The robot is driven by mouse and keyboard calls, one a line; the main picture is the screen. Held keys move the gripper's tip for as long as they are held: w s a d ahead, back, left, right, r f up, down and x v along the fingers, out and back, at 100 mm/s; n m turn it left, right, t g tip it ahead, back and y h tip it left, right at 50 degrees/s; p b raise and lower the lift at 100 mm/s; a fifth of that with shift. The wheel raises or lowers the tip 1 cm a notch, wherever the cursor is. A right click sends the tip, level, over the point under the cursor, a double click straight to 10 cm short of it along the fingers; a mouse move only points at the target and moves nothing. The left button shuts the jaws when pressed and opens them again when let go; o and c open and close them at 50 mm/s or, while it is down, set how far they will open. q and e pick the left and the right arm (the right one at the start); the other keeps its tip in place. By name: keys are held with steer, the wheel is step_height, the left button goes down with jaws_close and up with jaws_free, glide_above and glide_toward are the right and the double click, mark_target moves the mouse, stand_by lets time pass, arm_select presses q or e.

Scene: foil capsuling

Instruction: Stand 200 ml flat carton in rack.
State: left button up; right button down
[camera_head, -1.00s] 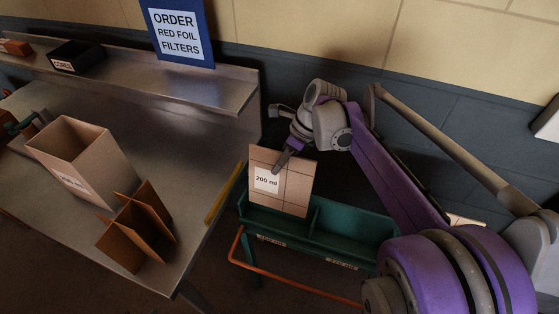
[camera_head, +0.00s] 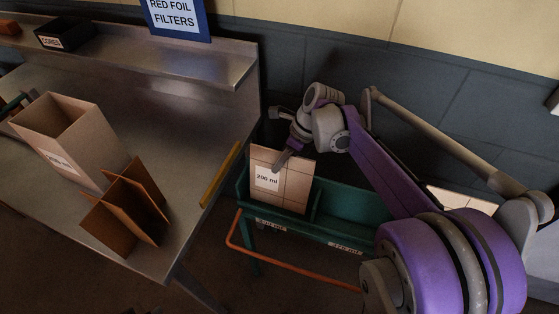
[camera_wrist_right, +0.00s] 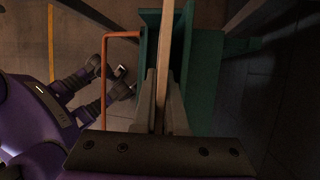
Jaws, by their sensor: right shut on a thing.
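The flat carton (camera_head: 293,185) is a tan board with a white "200 ml" label, standing upright in the left compartment of the green rack (camera_head: 347,232) in the head view. Its lower part is hidden by the rack's front wall. In the right wrist view the carton (camera_wrist_right: 166,70) shows edge-on between the fingers of the gripper (camera_wrist_right: 160,110), with the green rack (camera_wrist_right: 205,75) below. My left gripper is not in the head view.
The rack's right compartment (camera_head: 352,208) looks empty. An orange rail (camera_head: 290,276) runs along its front. On the steel table (camera_head: 187,125) at left stand an open carton (camera_head: 85,150) and a brown cardboard divider (camera_head: 127,205). A black box (camera_head: 64,34) sits on the shelf.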

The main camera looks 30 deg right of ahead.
steer(key=c, duration=0.9)
jaws_free()
steer(key=shift+r, duration=0.15)
steer(key=p+v, duration=0.1)
steer(key=v, duration=1)
steer(key=s+a+f+n+t+h+p, duration=0.1)
steer(key=s+a+f+n, duration=0.3)
steer(key=n, duration=1)
steer(key=s+a+f+n+t+h+p, duration=0.2)
steer(key=s+a+n, duration=0.6)
steer(key=n, duration=0.6)
step_height(320, 180, down, 3)
steer(key=s+h+p, duration=0.1)
steer(key=s+p, duration=0.1)
steer(key=shift+s+h, duration=0.25)
steer(key=shift+h, duration=0.05)
